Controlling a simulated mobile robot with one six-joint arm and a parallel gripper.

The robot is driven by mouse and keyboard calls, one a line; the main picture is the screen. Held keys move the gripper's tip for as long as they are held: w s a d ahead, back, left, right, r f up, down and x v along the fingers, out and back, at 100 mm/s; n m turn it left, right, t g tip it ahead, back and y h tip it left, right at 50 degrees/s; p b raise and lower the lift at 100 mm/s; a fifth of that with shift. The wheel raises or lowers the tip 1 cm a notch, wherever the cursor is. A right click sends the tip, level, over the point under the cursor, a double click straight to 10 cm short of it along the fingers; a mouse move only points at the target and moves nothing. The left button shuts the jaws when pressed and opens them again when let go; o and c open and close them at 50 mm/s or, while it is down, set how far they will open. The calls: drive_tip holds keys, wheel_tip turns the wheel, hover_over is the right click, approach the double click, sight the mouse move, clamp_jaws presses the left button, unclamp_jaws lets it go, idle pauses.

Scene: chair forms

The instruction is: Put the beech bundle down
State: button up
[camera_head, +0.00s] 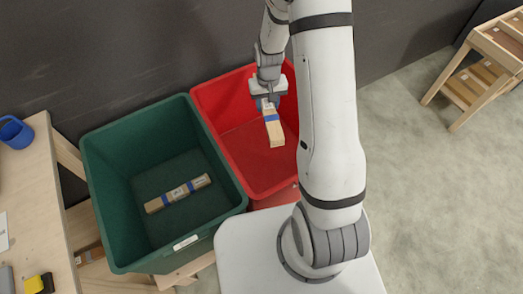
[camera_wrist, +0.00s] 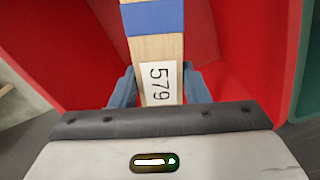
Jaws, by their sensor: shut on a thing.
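The beech bundle (camera_head: 275,131) is a pale wooden block with a blue band. My gripper (camera_head: 266,103) is shut on one end of it, over the red bin (camera_head: 240,152). I cannot tell whether the bundle touches the bin floor. In the wrist view, the bundle (camera_wrist: 155,47) lies between the blue fingertips of my gripper (camera_wrist: 160,85). My arm hides the right part of the red bin in the head view.
A green bin (camera_head: 110,180) stands to the left of the red one and holds a wooden bundle (camera_head: 178,194) with blue bands. A workbench (camera_head: 30,180) with a blue mug (camera_head: 15,132) is at far left. A wooden rack (camera_head: 487,65) stands upper right. Floor at right is clear.

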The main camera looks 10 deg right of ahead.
sight(262, 151)
drive_tip(key=w+f+m+b, duration=0.2)
drive_tip(key=f+m+b, duration=0.2)
drive_tip(key=f+b, duration=0.8)
drive_tip(key=w+f+m+b, duration=0.2)
drive_tip(key=f+m+b, duration=0.3)
drive_tip(key=f+b, duration=0.7)
drive_tip(key=w+f+m+b, duration=0.2)
drive_tip(key=f+m+b, duration=0.3)
drive_tip(key=f+b, duration=0.7)
drive_tip(key=shift+w+f, duration=0.2)
drive_tip(key=shift+f, duration=0.55)
drive_tip(key=shift+w+f, duration=0.15)
drive_tip(key=shift+f, duration=0.55)
drive_tip(key=shift+f, duration=0.2)
drive_tip(key=o, duration=1.3)
drive_tip(key=shift+c, duration=0.2)
wheel_tip(262, 151, up, 12)
drive_tip(key=p, duration=0.4)
drive_tip(key=shift+r+p, duration=0.2)
drive_tip(key=shift+p, duration=0.1)
